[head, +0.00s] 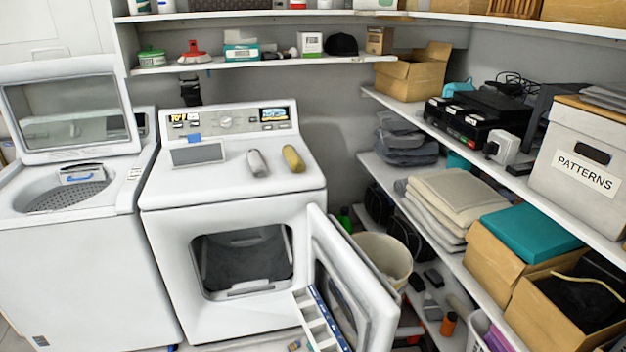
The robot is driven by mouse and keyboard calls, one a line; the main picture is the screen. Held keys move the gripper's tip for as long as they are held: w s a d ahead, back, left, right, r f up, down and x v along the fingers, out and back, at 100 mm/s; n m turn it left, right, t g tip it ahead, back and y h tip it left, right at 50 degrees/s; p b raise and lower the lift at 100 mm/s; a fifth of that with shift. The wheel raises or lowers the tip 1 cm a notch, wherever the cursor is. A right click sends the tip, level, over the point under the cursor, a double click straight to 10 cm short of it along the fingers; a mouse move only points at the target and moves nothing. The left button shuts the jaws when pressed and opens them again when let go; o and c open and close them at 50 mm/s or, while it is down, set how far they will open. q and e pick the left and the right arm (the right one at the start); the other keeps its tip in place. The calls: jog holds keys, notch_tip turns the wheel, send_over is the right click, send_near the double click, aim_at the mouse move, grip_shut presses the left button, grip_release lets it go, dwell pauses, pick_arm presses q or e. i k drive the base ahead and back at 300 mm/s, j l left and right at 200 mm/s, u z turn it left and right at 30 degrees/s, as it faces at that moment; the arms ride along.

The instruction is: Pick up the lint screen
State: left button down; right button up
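A flat grey rectangular panel with a light frame, which looks like the lint screen (198,154), is on top of the white dryer (175,250), toward the left in front of the control panel. A small blue tab (194,138) shows just behind it. I cannot tell whether the panel lies flat or sits partly in a slot. Neither of my grippers is in view.
A grey roll (257,163) and a yellow roll (294,158) lie right of the panel. The dryer door (355,290) stands open, with a blue-and-white rack (320,318) beside it. The washer (75,270) has its lid raised. Loaded shelves line the right.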

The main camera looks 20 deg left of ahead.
aim_at(197, 151)
jog(key=u, duration=1.25)
jog(key=i+j, duration=0.15)
